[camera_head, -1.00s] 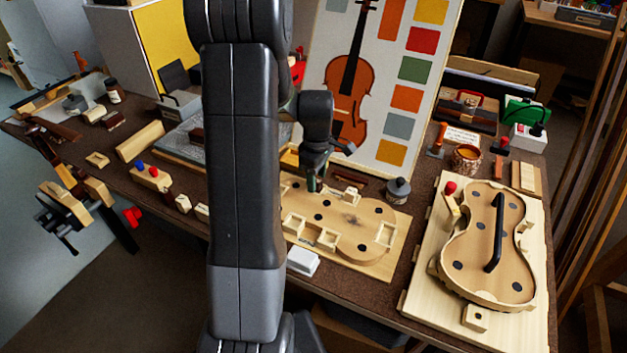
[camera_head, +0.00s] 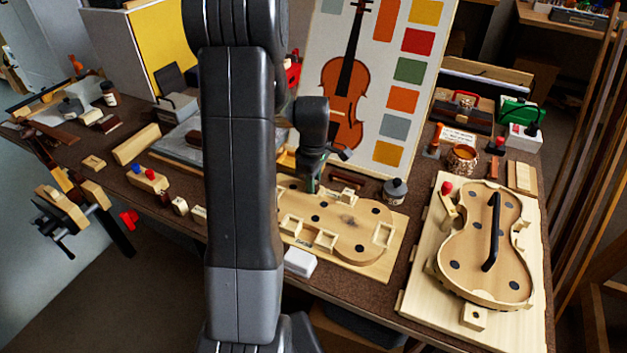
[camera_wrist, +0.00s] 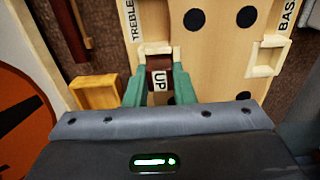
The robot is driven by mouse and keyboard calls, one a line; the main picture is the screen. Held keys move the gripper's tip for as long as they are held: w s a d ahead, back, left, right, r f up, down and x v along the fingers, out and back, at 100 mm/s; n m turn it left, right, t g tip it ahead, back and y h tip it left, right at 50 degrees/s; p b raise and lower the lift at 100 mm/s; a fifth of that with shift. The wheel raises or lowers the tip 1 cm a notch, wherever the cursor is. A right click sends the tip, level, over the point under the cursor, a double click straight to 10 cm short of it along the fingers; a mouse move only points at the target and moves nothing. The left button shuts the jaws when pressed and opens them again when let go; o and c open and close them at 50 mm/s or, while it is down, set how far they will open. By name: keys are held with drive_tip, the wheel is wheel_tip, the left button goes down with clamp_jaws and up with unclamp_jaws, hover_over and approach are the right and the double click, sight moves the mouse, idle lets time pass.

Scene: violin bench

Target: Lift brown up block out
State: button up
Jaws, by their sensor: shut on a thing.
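In the wrist view, the brown block (camera_wrist: 160,66) with a white label reading UP sits between the two green fingers of my gripper (camera_wrist: 158,85). My gripper is shut on it. The block is at a pale wooden pocket on the violin-shaped form (camera_wrist: 210,50), near the word TREBLE. I cannot tell whether the block is still in the pocket or just above it. In the head view, my gripper (camera_head: 311,186) is over the upper left of the form (camera_head: 345,215), and my fingers and arm hide the block.
In the head view, a violin poster (camera_head: 365,80) stands behind the form. A small dark jar (camera_head: 396,190) and a second board with a violin rib form (camera_head: 425,290) are at the right.

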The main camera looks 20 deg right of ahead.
drive_tip(key=shift+r+p, duration=0.5)
drive_tip(key=shift+r, duration=0.15)
idle(1.0)
drive_tip(key=shift+r+p, duration=1.85)
drive_tip(key=shift+r, duration=0.75)
drive_tip(key=shift+r, duration=0.15)
wheel_tip(320, 180, up, 7)
drive_tip(key=p, duration=0.5)
drive_tip(key=shift+f, duration=0.2)
